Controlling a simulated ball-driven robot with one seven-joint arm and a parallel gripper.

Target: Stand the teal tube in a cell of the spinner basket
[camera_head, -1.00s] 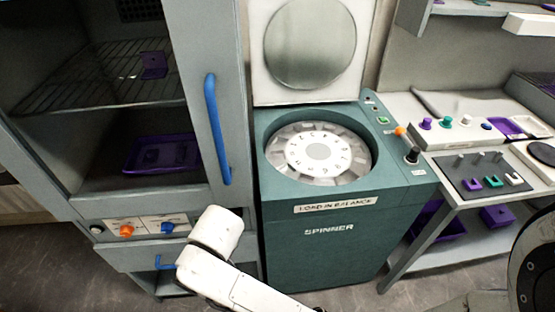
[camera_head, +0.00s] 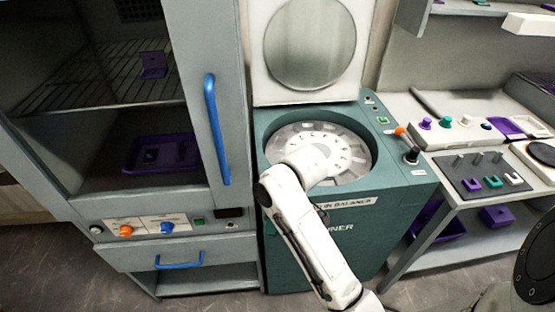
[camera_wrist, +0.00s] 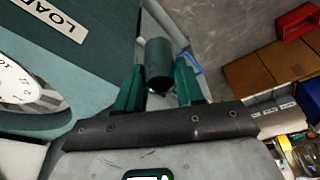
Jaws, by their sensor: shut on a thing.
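The teal tube (camera_wrist: 158,60) is a dark teal cylinder in the wrist view. My gripper (camera_wrist: 158,80) is shut on it, with one finger on each side. The spinner basket (camera_head: 355,150) is a pale ring of lettered cells in the open top of the teal spinner (camera_head: 400,190). Part of the basket shows at the left edge of the wrist view (camera_wrist: 25,85). The tube appears beside the spinner's front edge, with floor behind it, not over the basket. In the head view my arm covers the basket's front left, and gripper and tube are hidden.
The spinner's lid (camera_head: 310,45) stands open behind the basket. An oven-like cabinet with a blue handle (camera_head: 217,130) stands at left. An orange-knobbed lever (camera_head: 402,132) rises at the spinner's right. A bench with a peg plate (camera_head: 480,172) stands further right.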

